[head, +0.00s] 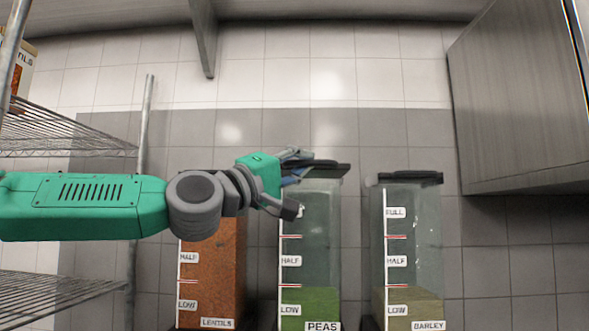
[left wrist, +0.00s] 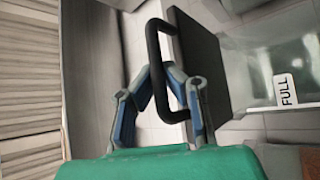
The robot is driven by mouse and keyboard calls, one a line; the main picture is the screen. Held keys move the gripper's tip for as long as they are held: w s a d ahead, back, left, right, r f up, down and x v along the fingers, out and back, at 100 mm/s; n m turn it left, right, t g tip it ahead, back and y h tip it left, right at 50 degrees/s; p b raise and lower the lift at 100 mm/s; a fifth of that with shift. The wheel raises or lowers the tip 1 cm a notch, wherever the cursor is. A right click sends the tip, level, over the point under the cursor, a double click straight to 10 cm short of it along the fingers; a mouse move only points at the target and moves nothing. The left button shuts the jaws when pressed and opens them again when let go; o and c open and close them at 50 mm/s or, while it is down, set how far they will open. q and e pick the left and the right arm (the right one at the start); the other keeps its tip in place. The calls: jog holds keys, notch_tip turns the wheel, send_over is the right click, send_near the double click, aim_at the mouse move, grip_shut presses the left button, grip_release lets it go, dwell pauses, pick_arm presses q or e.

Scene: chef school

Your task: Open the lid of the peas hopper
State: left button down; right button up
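The peas hopper (head: 322,235) is a clear bin labelled PEAS in the middle of the head view, with green peas up to about the LOW mark. Its black lid (head: 335,170) is at the top; I cannot tell whether it is slightly raised. In the left wrist view the lid (left wrist: 205,62) shows as a dark slab with a black bar handle (left wrist: 153,50). My left gripper (head: 297,180) is at the lid's left side. In the left wrist view its fingertips (left wrist: 160,75) close in on both sides of the handle. My right gripper is out of view.
The lentils hopper (head: 212,265) stands to the left, partly behind my left arm. The barley hopper (head: 412,235), lid on, stands to the right. Wire shelves (head: 60,135) are at the left, and a grey cabinet (head: 520,95) hangs at the upper right.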

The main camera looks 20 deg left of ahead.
pick_arm(q)
jog(key=shift+w+d+f+g, duration=0.15)
jog(key=shift+d+f+g, duration=0.3)
jog(key=shift+f, duration=0.35)
jog(key=c, duration=1.7)
grip_release()
jog(key=shift+d, duration=0.1)
jog(key=shift+o, duration=0.5)
jog(key=shift+w+d+r, duration=0.1)
jog(key=shift+w+d, duration=0.15)
jog(key=shift+d, duration=0.2)
jog(key=shift+s+d+r+h, duration=0.15)
jog(key=shift+s+r+h, duration=0.05)
jog(key=shift+r+h, duration=0.1)
jog(key=v, duration=1.1)
jog(key=shift+d+f, duration=0.25)
jog(key=shift+f, duration=0.1)
jog(key=shift+s+a, duration=0.1)
jog(key=shift+s, duration=0.05)
